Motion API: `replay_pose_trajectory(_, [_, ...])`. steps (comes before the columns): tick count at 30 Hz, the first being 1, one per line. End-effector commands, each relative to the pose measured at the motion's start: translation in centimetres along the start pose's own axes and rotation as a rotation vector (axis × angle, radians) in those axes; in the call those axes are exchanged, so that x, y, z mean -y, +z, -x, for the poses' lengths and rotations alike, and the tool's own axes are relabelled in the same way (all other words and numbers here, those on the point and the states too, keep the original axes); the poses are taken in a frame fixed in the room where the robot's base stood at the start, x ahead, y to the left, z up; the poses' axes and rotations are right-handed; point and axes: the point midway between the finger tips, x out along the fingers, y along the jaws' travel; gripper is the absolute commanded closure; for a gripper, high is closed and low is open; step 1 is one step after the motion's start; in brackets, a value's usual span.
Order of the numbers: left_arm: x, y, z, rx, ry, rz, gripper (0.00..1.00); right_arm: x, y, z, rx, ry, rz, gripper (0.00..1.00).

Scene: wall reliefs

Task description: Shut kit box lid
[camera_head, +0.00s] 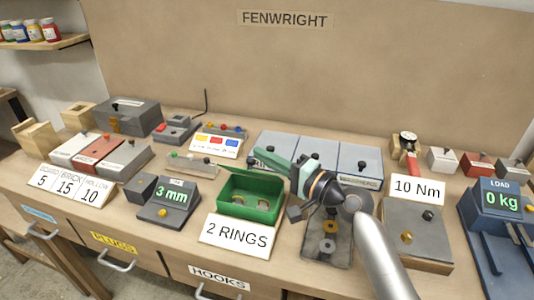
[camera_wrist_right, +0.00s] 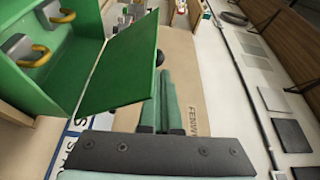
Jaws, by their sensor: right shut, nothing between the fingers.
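The green kit box (camera_head: 236,208) stands open on the bench behind the "2 RINGS" card. Its lid (camera_wrist_right: 122,62) is raised; in the head view the gripper partly covers that area. Two ring-like pieces with yellow parts lie inside, one of them here (camera_wrist_right: 28,52). My right gripper (camera_head: 260,155) reaches in from the right with its green fingers shut and empty, at the back of the box. In the right wrist view the fingers (camera_wrist_right: 163,85) are beside the lid's outer face, partly hidden by it; I cannot tell whether they touch. My left gripper is not in view.
Grey lidded boxes (camera_head: 360,158) stand behind and right of my gripper. A "3 mm" display (camera_head: 170,200) is left of the kit box. A grey plate with round parts (camera_head: 327,246) lies under my right wrist. A "10 Nm" block (camera_head: 415,225) stands to the right.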

Motion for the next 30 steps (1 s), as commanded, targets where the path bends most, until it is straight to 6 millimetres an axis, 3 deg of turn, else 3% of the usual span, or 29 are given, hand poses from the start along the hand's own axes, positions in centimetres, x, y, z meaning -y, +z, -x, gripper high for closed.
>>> replay_pose_trajectory(3, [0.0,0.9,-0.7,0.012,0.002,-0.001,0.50,-0.9,0.7,0.3,0.000,-0.043,0.108,1.00])
replay_pose_trajectory(18, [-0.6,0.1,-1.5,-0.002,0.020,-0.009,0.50,-2.6,3.4,1.5,0.000,-0.042,0.103,1.00])
replay_pose_trajectory(30, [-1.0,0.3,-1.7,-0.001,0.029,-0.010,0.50,-3.9,4.5,1.9,0.000,-0.043,0.103,1.00])
